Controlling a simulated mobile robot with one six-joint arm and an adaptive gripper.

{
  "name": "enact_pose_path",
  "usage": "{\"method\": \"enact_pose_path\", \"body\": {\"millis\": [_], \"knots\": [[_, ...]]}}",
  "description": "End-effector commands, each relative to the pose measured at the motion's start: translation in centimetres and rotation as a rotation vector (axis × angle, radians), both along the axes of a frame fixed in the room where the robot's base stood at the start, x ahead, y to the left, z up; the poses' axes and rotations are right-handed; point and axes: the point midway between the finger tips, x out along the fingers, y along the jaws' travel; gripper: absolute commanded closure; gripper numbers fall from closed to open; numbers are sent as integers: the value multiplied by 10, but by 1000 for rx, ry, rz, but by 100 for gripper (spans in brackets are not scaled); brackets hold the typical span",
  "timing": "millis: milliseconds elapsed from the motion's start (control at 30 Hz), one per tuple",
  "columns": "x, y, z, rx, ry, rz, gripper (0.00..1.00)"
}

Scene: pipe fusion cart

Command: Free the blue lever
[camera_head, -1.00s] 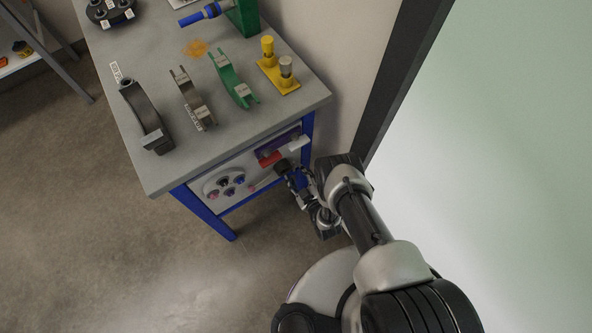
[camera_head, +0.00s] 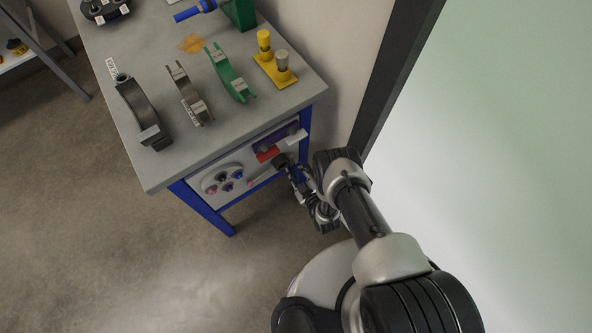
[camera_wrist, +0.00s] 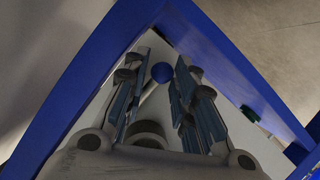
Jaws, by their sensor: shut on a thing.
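In the wrist view a lever with a round blue knob (camera_wrist: 162,72) on a pale rod sits between the fingers of my gripper (camera_wrist: 160,80). The fingers are closed to about the knob's width, one on each side. In the head view my gripper (camera_head: 282,161) is at the right part of the cart's front panel, below the tabletop. It hides the knob there. A separate blue handle (camera_head: 188,14) sticks out from a green stand (camera_head: 238,14) on the tabletop.
The grey tabletop (camera_head: 222,122) carries a black clamp (camera_head: 142,110), a grey clamp, a green clamp (camera_head: 228,72) and a yellow block with two pegs (camera_head: 275,66). A round plate with several knobs (camera_head: 222,179) is left of my gripper. Blue frame bars (camera_wrist: 85,75) flank it closely. A wall stands right.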

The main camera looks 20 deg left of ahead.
Motion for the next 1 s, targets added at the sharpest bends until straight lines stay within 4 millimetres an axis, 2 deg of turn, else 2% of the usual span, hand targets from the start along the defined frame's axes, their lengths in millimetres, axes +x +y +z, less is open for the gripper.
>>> {"method": "enact_pose_path", "body": {"millis": [700, 733, 1000], "knots": [[5, -3, 2, -88, -98, 13, 100], [5, -3, 2, -88, -98, 13, 74], [7, -4, 2, -86, -96, 7, 56]]}}
